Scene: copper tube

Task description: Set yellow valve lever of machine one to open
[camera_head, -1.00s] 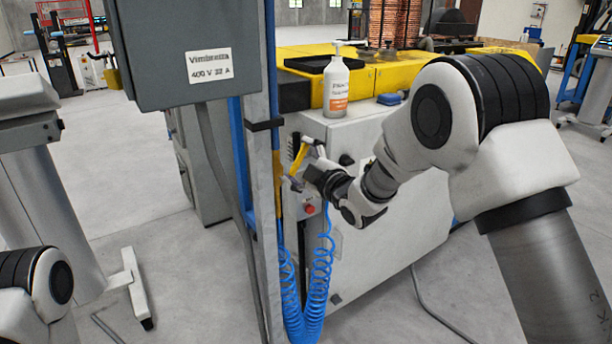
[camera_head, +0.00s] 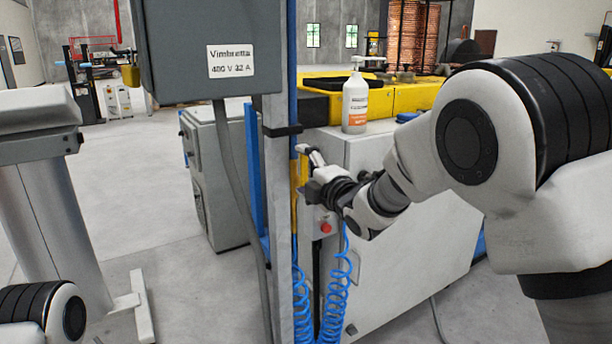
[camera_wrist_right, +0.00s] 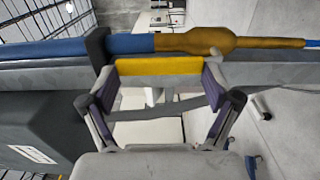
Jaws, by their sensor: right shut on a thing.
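The yellow valve lever (camera_head: 303,170) is at the grey post, in front of the white machine, and stands about upright in the head view. My right gripper (camera_head: 311,160) is at the lever. In the right wrist view the yellow lever (camera_wrist_right: 158,66) spans the gap between the two fingertips of my right gripper (camera_wrist_right: 158,82), which is shut on it. Beyond it a brass-coloured fitting (camera_wrist_right: 210,40) sits in a blue pipe along the post. The lever's pivot is hidden. My left gripper is out of view; only part of my left arm shows at the lower left.
The grey post (camera_head: 277,190) carries a grey electrical box (camera_head: 210,50). A white bottle (camera_head: 355,100) stands on the white machine (camera_head: 400,240). Blue coiled hoses (camera_head: 335,285) hang below the lever. Open floor lies to the left.

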